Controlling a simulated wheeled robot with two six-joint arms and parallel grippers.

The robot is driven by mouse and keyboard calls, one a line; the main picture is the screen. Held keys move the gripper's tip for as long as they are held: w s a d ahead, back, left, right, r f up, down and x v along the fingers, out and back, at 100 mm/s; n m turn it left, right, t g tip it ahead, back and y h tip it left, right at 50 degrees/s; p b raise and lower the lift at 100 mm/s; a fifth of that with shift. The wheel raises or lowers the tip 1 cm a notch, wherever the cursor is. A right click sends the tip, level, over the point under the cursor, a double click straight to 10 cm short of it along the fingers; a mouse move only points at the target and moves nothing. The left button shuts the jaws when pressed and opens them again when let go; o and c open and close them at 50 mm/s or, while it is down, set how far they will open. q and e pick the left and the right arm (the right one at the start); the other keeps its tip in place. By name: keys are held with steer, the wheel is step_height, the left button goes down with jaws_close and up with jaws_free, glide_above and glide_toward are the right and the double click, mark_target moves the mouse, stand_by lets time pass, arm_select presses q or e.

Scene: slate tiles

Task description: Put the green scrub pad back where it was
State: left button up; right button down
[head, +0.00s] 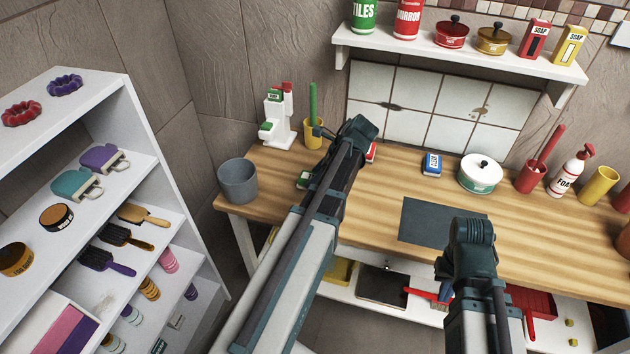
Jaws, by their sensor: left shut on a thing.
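The green scrub pad (303,179) shows as a small green piece near the left end of the wooden counter, mostly hidden by my left arm. My left gripper (316,184) is shut on it; its fingers are largely covered by the arm, and I cannot tell whether the pad touches the counter. A blue pad or box with a white label (432,163) stands farther right, and a red one (371,153) shows partly behind my left arm. My right arm reaches over the counter's front edge; its gripper is hidden.
A grey bin (238,181), a white stand (278,117) and a yellow cup (313,132) occupy the counter's left end. A white-lidded pot (480,173) stands at the back. A dark mat (425,222) lies bare. A white shelf unit (140,165) stands left.

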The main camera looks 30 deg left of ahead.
arm_select(q)
steer(key=shift+w+a, duration=0.15)
steer(key=f+b, duration=0.4)
steer(key=shift+w+a, duration=0.25)
steer(key=shift+w, duration=0.1)
steer(key=shift+r, duration=0.2)
steer(key=shift+f, duration=0.15)
steer(key=o, duration=1.2)
